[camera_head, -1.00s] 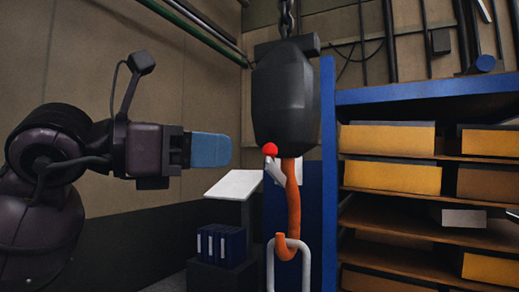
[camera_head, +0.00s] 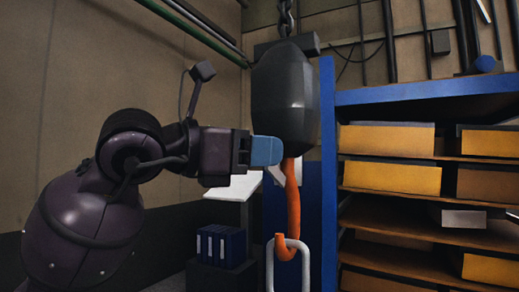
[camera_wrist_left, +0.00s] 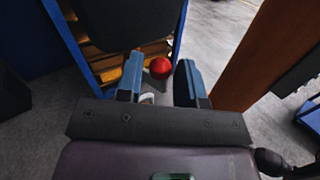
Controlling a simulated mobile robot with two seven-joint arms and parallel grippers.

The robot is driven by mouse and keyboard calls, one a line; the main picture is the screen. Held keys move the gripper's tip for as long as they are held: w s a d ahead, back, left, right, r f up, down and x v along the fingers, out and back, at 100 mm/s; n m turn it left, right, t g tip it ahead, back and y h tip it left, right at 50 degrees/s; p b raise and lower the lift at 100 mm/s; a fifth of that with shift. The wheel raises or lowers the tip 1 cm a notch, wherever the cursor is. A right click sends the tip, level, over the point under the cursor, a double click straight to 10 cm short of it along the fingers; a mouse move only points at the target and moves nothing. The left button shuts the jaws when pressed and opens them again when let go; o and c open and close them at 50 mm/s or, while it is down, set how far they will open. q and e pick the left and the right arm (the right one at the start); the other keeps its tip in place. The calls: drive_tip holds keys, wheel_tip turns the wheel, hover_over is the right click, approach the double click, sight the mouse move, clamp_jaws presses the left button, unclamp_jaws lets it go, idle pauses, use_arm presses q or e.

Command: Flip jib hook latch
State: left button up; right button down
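The orange jib hook (camera_head: 293,200) hangs from a black hook block (camera_head: 285,95), with a pale metal link (camera_head: 288,262) in its bend. My left gripper (camera_head: 266,151) is level with the bottom of the block, in front of the hook's upper end. It hides the red ball on the latch in the head view. A pale bit of the latch (camera_head: 280,176) shows just below the fingers. In the left wrist view, the blue fingers (camera_wrist_left: 159,68) are apart, and the red ball (camera_wrist_left: 161,67) appears in the gap between their tips. Contact cannot be told. My right gripper is not in view.
A blue shelf rack (camera_head: 328,180) with yellow boxes (camera_head: 390,178) stands at the right, behind the hook. A chain (camera_head: 285,15) holds the block from above. Blue binders (camera_head: 220,245) stand low behind my left arm. A brown panel (camera_wrist_left: 262,60) shows right in the wrist view.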

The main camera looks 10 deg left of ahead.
use_arm(q)
clamp_jaws()
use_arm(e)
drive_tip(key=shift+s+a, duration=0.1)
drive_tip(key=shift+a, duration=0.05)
use_arm(q)
drive_tip(key=shift+f, duration=0.1)
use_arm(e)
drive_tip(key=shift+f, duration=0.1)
